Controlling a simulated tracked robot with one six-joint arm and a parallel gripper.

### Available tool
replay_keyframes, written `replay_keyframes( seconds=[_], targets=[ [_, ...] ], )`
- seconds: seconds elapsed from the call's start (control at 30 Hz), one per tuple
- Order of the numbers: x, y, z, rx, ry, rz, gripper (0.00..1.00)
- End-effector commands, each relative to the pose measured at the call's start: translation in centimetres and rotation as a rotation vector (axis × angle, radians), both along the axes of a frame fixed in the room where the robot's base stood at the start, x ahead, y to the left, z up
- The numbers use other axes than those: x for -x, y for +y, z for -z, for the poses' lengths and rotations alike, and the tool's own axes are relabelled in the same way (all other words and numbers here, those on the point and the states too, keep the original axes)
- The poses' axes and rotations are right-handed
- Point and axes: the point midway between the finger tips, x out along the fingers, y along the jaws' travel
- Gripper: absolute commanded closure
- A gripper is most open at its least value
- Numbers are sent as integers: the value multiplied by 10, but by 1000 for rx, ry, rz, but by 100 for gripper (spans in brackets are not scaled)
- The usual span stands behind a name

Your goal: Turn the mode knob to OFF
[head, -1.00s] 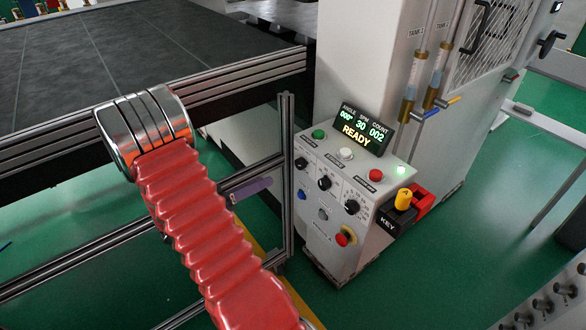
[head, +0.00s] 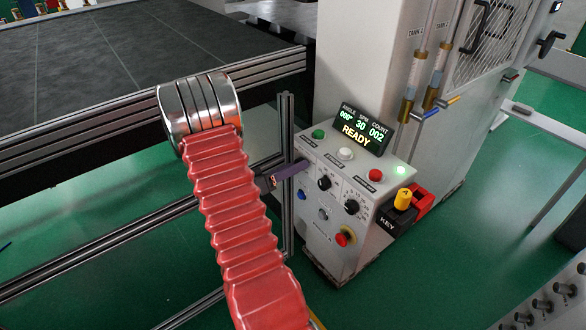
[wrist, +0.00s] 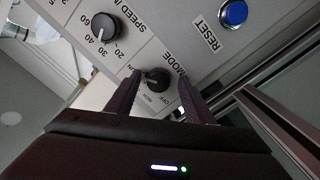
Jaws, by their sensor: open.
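The mode knob (wrist: 158,77) is a round black knob on the grey control panel, with MODE printed beside it. OFF and INCH show on its near side in the wrist view, with a partly covered label to its left. A small light mark shows on its left side; its exact setting is hard to tell. My gripper (wrist: 160,82) is open, its dark purple fingers pointing at the panel, one on each side of the knob with gaps.
The speed knob (wrist: 104,27) and blue reset button (wrist: 233,14) are close by. A metal frame post (head: 287,130) stands just left.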

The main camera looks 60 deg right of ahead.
Motion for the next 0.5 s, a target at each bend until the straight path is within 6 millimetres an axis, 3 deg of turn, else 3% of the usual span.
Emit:
replay_keyframes(
  seconds=[0.33, 0.5],
  targets=[
    [1, -2, 0, 0, 1, 0, 53],
    [1, -2, 0, 0, 1, 0, 65]
  ],
)
